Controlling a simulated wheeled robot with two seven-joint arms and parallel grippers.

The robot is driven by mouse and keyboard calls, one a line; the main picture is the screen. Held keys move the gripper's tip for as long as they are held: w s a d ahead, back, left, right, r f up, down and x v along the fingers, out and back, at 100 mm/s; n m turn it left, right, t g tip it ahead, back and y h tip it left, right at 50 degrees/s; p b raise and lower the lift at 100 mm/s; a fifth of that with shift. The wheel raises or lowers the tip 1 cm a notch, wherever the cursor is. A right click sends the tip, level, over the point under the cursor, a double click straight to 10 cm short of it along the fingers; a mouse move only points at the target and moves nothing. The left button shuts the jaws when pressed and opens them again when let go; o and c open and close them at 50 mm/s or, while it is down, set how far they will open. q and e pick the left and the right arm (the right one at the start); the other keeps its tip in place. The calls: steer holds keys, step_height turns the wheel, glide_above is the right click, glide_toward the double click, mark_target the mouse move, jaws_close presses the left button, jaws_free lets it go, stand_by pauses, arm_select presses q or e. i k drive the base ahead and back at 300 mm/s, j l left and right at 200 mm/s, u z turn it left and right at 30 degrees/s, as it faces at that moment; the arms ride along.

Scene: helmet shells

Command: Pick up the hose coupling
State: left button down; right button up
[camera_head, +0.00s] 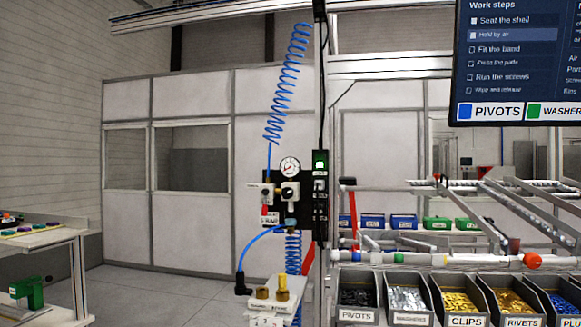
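A blue air hose (255,240) curves down to the left from below the black regulator panel. It ends in a dark elbow-shaped piece, which looks like the hose coupling (241,284). The coupling is just left of a small pale block (276,309) with brass-coloured fittings (281,284) on top. I cannot tell whether the coupling touches the block. Neither of my grippers is in view.
A panel with a gauge (290,167) hangs on a post, with a coiled blue hose (284,85) above. Grey parts bins (408,300) line the right under a rail frame. A bench (50,237) stands left. Open floor lies between the bench and the block.

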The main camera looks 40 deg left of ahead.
mark_target(240, 274)
steer(key=u, duration=1.5)
